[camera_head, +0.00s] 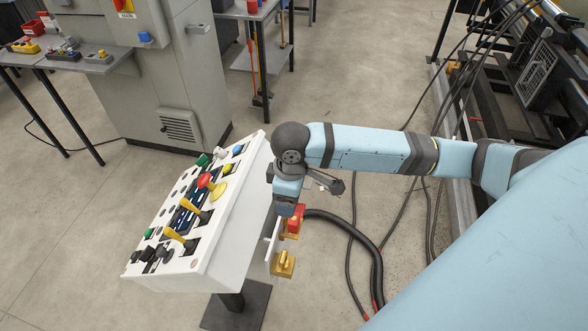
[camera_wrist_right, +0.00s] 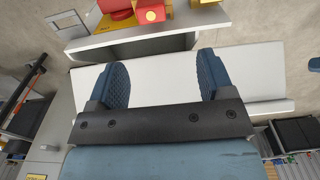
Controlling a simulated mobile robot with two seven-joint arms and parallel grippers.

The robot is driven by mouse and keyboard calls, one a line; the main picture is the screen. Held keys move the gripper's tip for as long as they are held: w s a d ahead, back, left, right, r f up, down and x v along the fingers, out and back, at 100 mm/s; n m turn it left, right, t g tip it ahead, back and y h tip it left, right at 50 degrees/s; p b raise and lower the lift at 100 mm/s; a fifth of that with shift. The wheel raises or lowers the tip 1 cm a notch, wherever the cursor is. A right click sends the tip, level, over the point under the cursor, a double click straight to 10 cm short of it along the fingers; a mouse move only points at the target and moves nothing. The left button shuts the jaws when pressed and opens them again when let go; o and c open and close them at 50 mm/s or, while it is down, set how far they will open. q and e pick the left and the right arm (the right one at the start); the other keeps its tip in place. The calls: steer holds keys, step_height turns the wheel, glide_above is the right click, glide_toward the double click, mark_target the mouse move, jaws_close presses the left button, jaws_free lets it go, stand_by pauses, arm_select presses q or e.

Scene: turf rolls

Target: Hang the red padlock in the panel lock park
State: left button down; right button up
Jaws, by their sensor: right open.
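The red padlock (camera_head: 296,217) is at the right side of the white control panel, just below my right gripper (camera_head: 287,197). A yellow part shows under it. In the right wrist view, a red piece (camera_wrist_right: 148,4) with a yellow round face shows at the top edge, partly cut off, above a grey ledge. My right gripper (camera_wrist_right: 161,72) is open there, with nothing between its two blue fingers. A pale bracket (camera_head: 272,240) on the panel's side seems to be the lock park; my wrist partly hides it. My left gripper is not in view.
A yellow padlock-like block (camera_head: 283,264) sits low beside the bracket. The control panel (camera_head: 230,225) carries levers and buttons on its sloped top. A thick black hose (camera_head: 365,250) runs over the floor to the right. A grey cabinet (camera_head: 165,75) stands behind.

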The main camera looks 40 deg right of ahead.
mark_target(294, 222)
steer(key=f, duration=0.5)
steer(key=d+f, duration=0.1)
steer(key=f, duration=0.2)
steer(key=shift+w, duration=0.25)
steer(key=f, duration=0.2)
steer(key=f+p, duration=0.1)
steer(key=f, duration=0.1)
steer(key=shift+s+d+f, duration=0.15)
steer(key=shift+s, duration=0.05)
steer(key=shift+f, duration=0.6)
steer(key=c, duration=1.1)
steer(key=shift+o, duration=0.2)
steer(key=shift+r, duration=0.1)
